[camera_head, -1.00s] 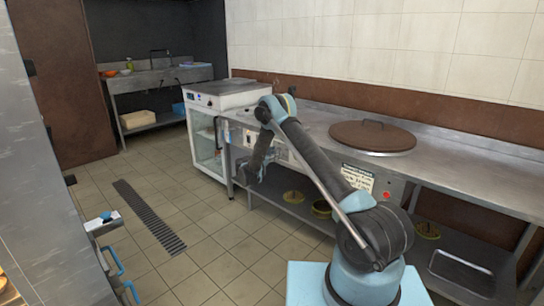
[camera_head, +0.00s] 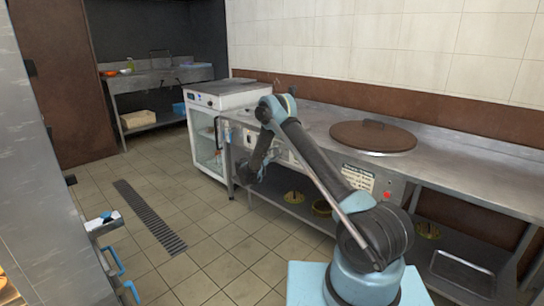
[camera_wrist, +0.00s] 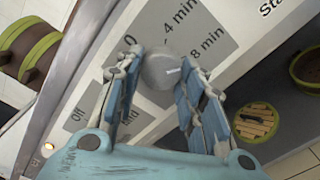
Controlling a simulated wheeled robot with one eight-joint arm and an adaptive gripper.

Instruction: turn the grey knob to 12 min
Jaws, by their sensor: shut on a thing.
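The grey knob (camera_wrist: 160,70) sits on a light control panel between the fingers of my gripper (camera_wrist: 163,73) in the wrist view. The blue-padded fingers are shut on it from both sides. The "4 min" label (camera_wrist: 181,20) and an "Off" label (camera_wrist: 79,118) also show; I see no "12 min" label. In the head view my gripper (camera_head: 246,174) is at the counter's front panel, and the knob cannot be made out there.
A lit yellow lamp (camera_wrist: 48,147) is at the lower left of the wrist view. The steel counter (camera_head: 470,180) bears a round brown lid (camera_head: 372,138). A shelf with several round pots lies below. A white glass-fronted cabinet (camera_head: 207,140) stands left of my gripper.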

